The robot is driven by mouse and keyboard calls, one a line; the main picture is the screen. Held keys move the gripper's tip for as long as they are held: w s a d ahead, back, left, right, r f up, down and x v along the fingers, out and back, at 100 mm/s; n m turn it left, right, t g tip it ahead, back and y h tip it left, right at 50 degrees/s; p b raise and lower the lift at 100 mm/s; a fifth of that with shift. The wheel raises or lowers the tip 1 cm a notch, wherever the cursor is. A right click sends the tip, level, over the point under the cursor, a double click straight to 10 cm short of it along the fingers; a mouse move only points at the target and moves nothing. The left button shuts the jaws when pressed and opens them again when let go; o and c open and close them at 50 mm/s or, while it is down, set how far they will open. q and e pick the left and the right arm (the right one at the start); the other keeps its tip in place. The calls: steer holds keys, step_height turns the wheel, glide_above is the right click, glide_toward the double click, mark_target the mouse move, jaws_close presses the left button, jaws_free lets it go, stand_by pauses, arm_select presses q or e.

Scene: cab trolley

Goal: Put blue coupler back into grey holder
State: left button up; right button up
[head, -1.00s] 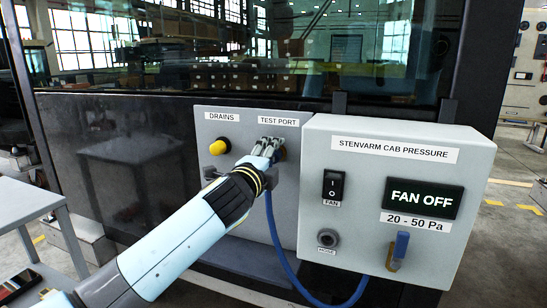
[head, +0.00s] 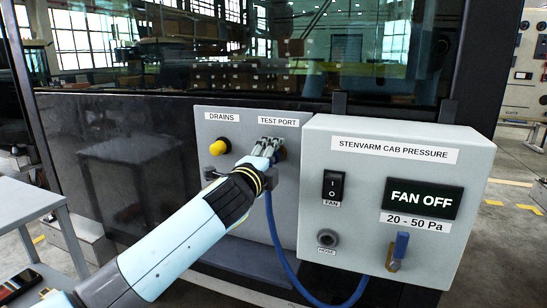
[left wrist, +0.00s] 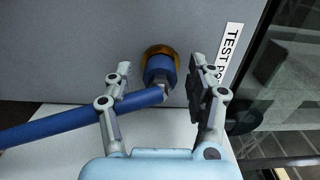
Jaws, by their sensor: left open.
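The blue coupler (left wrist: 160,70) sits on the brass test port in the panel, with its blue hose (left wrist: 85,117) leaving to the left in the left wrist view. In the head view the coupler is mostly hidden behind my gripper. My left gripper (head: 268,148) is at the test port. In the left wrist view its fingers (left wrist: 160,72) stand open on either side of the coupler, with a gap visible on both sides. My right gripper is not in view.
A yellow drain knob (head: 219,146) is on the panel (head: 215,128) up and left of my gripper. The cab pressure box (head: 350,265) juts out close on the right, with a blue-handled valve (head: 401,246). The hose (head: 283,250) hangs in a loop below.

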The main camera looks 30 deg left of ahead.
arm_select(q)
steer(key=shift+c, duration=0.4)
jaws_close()
steer(key=shift+s, duration=0.1)
steer(key=shift+p+v, duration=0.3)
steer(key=shift+v, duration=2.6)
